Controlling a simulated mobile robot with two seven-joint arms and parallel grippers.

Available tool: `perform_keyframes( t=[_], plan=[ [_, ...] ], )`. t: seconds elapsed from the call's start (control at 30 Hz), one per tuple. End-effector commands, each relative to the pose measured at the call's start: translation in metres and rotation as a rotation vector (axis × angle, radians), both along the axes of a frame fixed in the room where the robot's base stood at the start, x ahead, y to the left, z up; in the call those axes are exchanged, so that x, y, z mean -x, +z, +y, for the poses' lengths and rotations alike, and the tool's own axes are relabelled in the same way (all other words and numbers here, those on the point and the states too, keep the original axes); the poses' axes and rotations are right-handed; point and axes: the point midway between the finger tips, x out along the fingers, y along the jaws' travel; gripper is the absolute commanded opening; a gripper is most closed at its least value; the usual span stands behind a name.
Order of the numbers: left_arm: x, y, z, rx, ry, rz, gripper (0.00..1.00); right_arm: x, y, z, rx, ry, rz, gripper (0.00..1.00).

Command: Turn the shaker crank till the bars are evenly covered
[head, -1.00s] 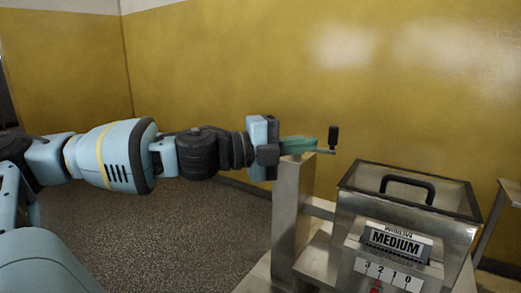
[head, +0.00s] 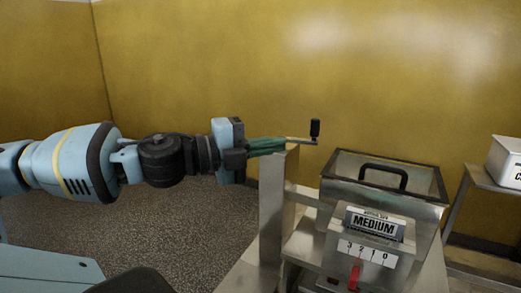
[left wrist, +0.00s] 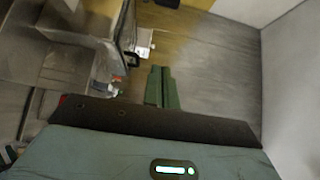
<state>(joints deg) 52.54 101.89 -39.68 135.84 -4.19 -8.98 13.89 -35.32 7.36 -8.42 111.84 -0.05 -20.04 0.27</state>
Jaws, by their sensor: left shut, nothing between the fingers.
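The shaker crank (head: 315,130) has an upright black knob on a thin metal arm, at the top of a steel post (head: 271,215). My left gripper (head: 284,143) reaches in from the left at about the height of the crank arm. Its green fingers are shut and empty. The tips look close to the post top and left of the knob; I cannot tell whether they touch. The fingers (left wrist: 161,75) also show together in the left wrist view. No bars are visible in either view. My right gripper is not in view.
A steel hopper (head: 337,196) with a black-handled lid stands right of the post. It bears a MEDIUM sign (head: 374,223), a number scale (head: 366,254) and a red pointer (head: 354,277). A white box (head: 507,162) sits on a stand at far right. The yellow wall is behind.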

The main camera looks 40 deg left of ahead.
Motion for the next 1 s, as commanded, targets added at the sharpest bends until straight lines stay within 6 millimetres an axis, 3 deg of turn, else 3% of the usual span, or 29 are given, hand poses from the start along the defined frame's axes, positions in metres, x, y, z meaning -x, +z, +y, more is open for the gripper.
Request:
perform_keyframes(
  t=[0.43,1.0],
  plan=[
    [0.027,0.002,0.001,0.002,0.001,-0.004,0.00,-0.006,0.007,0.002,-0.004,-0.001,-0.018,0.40],
    [0.030,0.000,0.001,0.003,0.001,-0.001,0.00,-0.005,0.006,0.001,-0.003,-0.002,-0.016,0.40]
  ],
)
